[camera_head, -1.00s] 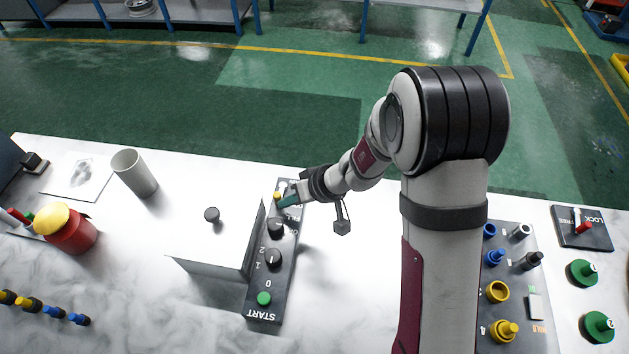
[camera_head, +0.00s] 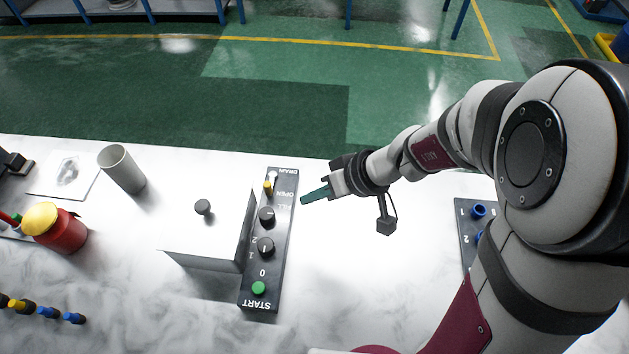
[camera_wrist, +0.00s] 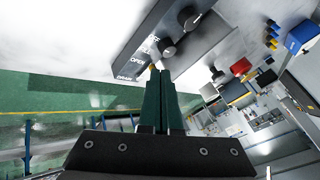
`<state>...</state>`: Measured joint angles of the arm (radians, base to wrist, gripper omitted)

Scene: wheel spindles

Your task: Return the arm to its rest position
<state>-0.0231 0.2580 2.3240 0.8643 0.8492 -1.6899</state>
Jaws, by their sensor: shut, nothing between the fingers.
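My gripper (camera_head: 303,201) is shut and empty. Its green fingers point left, just right of the control panel (camera_head: 252,287) and apart from it in the head view. In the wrist view the fingers (camera_wrist: 160,74) lie together. The panel is a dark strip with a green START button (camera_head: 258,288), two black knobs (camera_head: 266,248) and a small yellow switch (camera_head: 268,186) at its OPEN end. The panel (camera_wrist: 150,45) also shows in the wrist view. My arm comes in from the right and hides much of the table there.
A white box (camera_head: 205,240) with a black knob stands left of the panel. A grey cup (camera_head: 122,170) and a red and yellow canister (camera_head: 65,232) are farther left. A dark board (camera_head: 467,238) is partly hidden behind my arm. The white table is clear just right of the panel.

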